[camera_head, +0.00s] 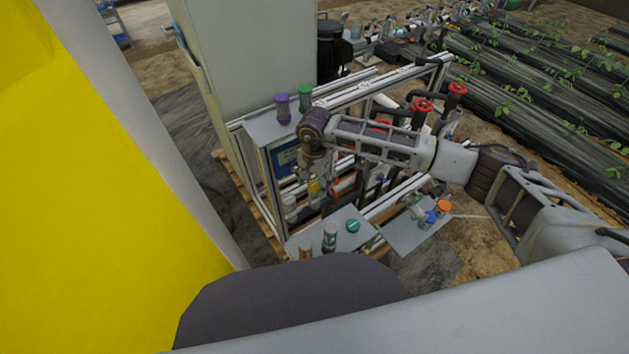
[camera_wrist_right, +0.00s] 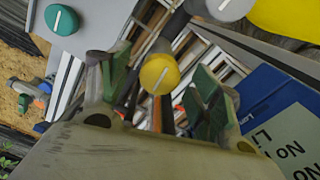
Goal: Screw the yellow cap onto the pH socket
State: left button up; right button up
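The yellow cap (camera_wrist_right: 160,74) has a pale line across its top and shows between the fingers of my right gripper (camera_wrist_right: 160,92) in the wrist view. Gaps show on both sides of it, so the green-padded fingers stand apart from it. In the head view the right gripper (camera_head: 316,183) points down in front of the skid, with the small yellow cap (camera_head: 314,186) at its fingers. Whether the cap sits on anything is hidden. I cannot pick out the pH socket in either view. My left gripper is not in view.
A grey shelf (camera_head: 318,236) holds a teal cap (camera_head: 353,226) and small jars. Another shelf (camera_head: 393,237) holds a blue cap (camera_head: 430,217) and an orange cap (camera_head: 444,206). Pipes with red handwheels (camera_head: 422,105) stand behind my right arm. A blue sign (camera_wrist_right: 275,105) is close to the right finger.

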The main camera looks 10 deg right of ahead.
jog(key=c, duration=1)
jog(key=shift+m, duration=0.3)
jog(key=shift+m, duration=1.2)
jog(key=shift+m, duration=0.4)
jog(key=shift+m+b, duration=0.3)
jog(key=shift+m, duration=0.5)
jog(key=shift+m, duration=0.3)
jog(key=shift+m, duration=0.6)
